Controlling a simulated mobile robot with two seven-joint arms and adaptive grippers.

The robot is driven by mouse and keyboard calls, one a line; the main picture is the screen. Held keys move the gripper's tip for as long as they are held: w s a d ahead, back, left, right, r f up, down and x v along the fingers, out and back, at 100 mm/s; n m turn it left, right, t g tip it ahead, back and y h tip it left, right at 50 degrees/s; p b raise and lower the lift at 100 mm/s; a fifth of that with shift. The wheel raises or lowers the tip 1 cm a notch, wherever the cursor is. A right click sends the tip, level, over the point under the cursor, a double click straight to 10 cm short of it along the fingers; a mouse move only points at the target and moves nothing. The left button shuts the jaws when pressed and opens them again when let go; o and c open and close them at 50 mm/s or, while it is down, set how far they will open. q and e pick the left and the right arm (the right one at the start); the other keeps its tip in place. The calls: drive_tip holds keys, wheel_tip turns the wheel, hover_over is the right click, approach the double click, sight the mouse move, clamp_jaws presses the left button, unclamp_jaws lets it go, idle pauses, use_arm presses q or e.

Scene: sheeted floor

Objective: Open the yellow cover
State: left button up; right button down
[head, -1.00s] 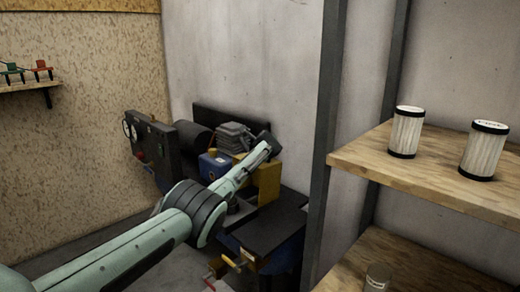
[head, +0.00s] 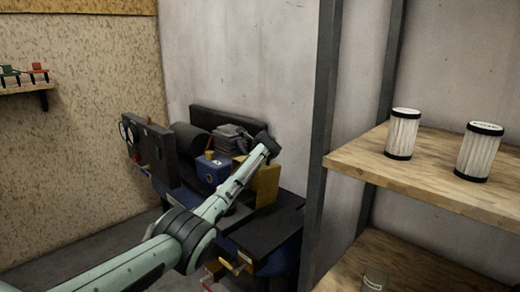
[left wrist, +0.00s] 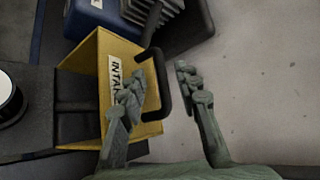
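The yellow cover (head: 266,186) is on the machine against the wall, with part of it behind my left arm. The left wrist view shows its yellow faces (left wrist: 88,72), a white "INTA…" label and a black bar handle (left wrist: 163,88). My left gripper (left wrist: 160,73) is open, with one finger over the labelled face and the other over clear space to the right. The handle appears between the fingers; I cannot tell whether either finger touches it. In the head view the left arm's end is at the cover and its fingers are not clear. My right gripper is not in view.
A blue box (head: 212,170) and a grey ribbed part (head: 233,138) sit beside the cover. A dark gauge panel (head: 150,145) stands left. A dark post (head: 322,130) and a wooden shelf (head: 440,184) with two white canisters (head: 403,133) are at right.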

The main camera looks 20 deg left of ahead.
use_arm(q)
drive_tip(key=v, duration=0.9)
drive_tip(key=shift+s, duration=0.4)
drive_tip(key=shift+r, duration=0.1)
